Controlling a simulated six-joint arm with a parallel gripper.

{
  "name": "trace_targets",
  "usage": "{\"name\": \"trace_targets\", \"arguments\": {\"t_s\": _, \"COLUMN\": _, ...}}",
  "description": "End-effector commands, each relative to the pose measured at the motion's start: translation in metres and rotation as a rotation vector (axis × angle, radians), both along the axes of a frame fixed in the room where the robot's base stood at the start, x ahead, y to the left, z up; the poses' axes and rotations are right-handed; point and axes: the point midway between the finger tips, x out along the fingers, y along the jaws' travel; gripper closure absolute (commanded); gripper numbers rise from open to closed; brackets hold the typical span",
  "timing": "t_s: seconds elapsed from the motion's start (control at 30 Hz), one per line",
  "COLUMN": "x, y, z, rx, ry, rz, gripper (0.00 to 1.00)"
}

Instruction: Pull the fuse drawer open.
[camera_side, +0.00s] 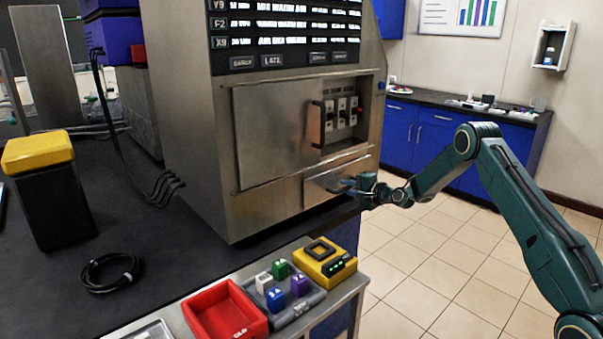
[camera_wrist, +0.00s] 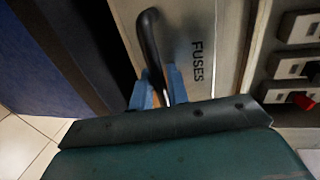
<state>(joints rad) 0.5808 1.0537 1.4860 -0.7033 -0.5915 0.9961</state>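The fuse drawer (camera_side: 318,191) is a metal front low on the steel cabinet, and it looks flush with the panel around it. In the wrist view its front (camera_wrist: 215,35) bears the word FUSES beside a dark curved handle (camera_wrist: 149,35). My gripper (camera_side: 346,185) is at the drawer's right part. In the wrist view the blue fingers of my gripper (camera_wrist: 159,84) stand on either side of the handle's near end, with little gap between. Whether they press on it cannot be told. Handle and fingertips are too small to make out in the side view.
Above the drawer is a recess with several white switches (camera_side: 340,113) and a closed panel (camera_side: 275,130). A red tray (camera_side: 225,312), a block holder and a yellow device (camera_side: 325,263) stand on the bench below. The tiled floor (camera_side: 430,260) to the right is clear.

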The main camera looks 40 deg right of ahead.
Motion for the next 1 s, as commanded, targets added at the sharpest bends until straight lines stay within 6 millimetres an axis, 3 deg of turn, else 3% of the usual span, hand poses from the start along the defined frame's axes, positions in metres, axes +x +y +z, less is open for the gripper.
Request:
{"name": "trace_targets", "arguments": {"t_s": 0.23, "x": 0.000, "y": 0.000, "z": 0.000, "rx": 0.000, "ry": 0.000, "rz": 0.000, "gripper": 0.83}}
{"name": "trace_targets", "arguments": {"t_s": 0.33, "x": 0.000, "y": 0.000, "z": 0.000, "rx": 0.001, "ry": 0.000, "rz": 0.000, "gripper": 1.00}}
{"name": "trace_targets", "arguments": {"t_s": 0.73, "x": -0.004, "y": 0.000, "z": 0.000, "rx": 0.002, "ry": 0.001, "rz": 0.000, "gripper": 1.00}}
{"name": "trace_targets", "arguments": {"t_s": 1.0, "x": -0.028, "y": -0.001, "z": 0.000, "rx": 0.004, "ry": 0.002, "rz": -0.002, "gripper": 1.00}}
